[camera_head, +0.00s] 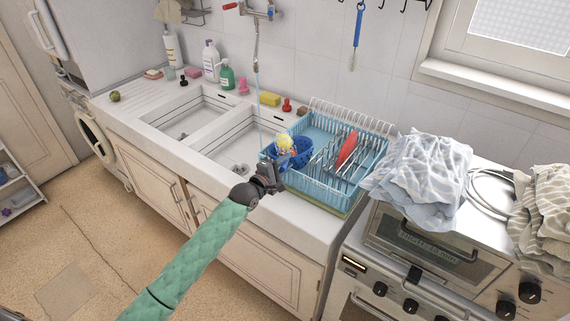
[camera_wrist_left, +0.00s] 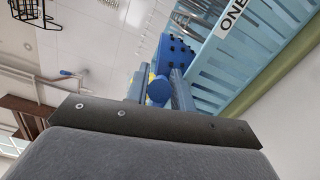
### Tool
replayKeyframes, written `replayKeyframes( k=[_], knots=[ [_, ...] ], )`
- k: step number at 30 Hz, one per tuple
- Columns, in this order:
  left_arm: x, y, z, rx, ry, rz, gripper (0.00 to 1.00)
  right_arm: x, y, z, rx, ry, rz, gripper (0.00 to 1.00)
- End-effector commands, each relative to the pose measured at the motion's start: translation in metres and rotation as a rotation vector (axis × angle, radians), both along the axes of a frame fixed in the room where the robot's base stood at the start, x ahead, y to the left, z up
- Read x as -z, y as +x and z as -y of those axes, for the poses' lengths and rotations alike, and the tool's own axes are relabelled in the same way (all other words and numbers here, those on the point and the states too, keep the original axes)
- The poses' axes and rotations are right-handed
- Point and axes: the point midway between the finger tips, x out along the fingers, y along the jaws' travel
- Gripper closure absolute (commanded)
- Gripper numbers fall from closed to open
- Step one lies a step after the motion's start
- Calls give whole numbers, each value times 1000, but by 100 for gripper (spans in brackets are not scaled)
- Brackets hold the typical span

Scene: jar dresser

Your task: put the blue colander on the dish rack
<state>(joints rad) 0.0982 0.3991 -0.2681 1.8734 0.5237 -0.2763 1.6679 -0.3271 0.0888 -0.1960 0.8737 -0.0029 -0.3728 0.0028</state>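The blue colander (camera_head: 302,151) is at the left end of the light-blue dish rack (camera_head: 350,190), overlapping its near left corner in the head view. I cannot tell whether it rests on the rack or is held just above it. A yellow item (camera_head: 285,141) shows at the colander. My left gripper (camera_head: 272,178) is at the colander's near left side. In the left wrist view the fingers stand on both sides of the colander's round blue handle (camera_wrist_left: 159,90), closed on it. The colander's underside is mostly hidden. My right gripper is out of view.
The double sink (camera_head: 180,118) lies left, with a hanging tap (camera_head: 257,52). A yellow sponge (camera_head: 269,98) sits behind the sink. A toaster oven (camera_head: 425,245) with cloths (camera_head: 420,170) stands right of the rack.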

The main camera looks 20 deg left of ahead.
Motion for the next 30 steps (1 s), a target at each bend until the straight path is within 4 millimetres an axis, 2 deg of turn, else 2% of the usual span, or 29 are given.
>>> replayKeyframes(
  k=[1,5,8,18,24,30],
  knots=[
    [7,-7,-1,2,0,-5,74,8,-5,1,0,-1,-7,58],
    [6,-21,-8,0,0,-2,74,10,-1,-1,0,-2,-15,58],
    [5,-34,-13,0,-1,-1,74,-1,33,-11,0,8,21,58],
    [2,-85,-35,0,-1,3,74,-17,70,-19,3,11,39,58],
    [0,-104,-44,-1,-1,4,74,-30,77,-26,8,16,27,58],
    [-2,-110,-46,0,-2,6,74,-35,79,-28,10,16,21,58]
  ],
)
